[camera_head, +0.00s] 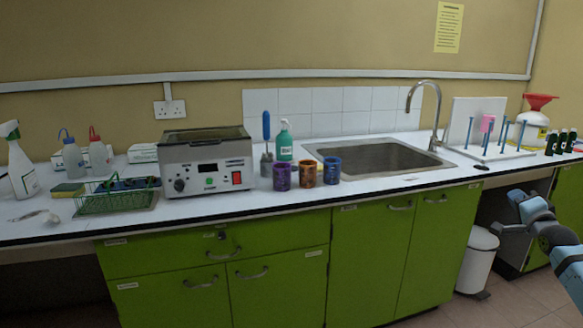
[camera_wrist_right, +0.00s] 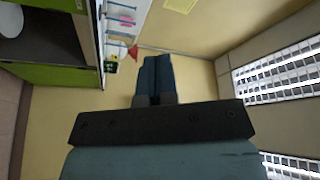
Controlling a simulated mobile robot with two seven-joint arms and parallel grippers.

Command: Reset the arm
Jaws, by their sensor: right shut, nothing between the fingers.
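My right arm comes in from the right edge in the head view. Its gripper (camera_head: 507,213) hangs in front of the counter's right part, above the floor and apart from the cabinets. In the right wrist view the blue fingers of my right gripper (camera_wrist_right: 155,78) lie side by side, shut, with nothing between them. My left arm and gripper are not in view.
The white counter (camera_head: 400,180) carries a grey water bath (camera_head: 206,162), several coloured cups (camera_head: 305,173), a green bottle (camera_head: 284,143), a green rack (camera_head: 112,203) and a peg rack (camera_head: 492,152). A sink (camera_head: 378,158) lies right of centre. A white bin (camera_head: 477,262) stands on the floor.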

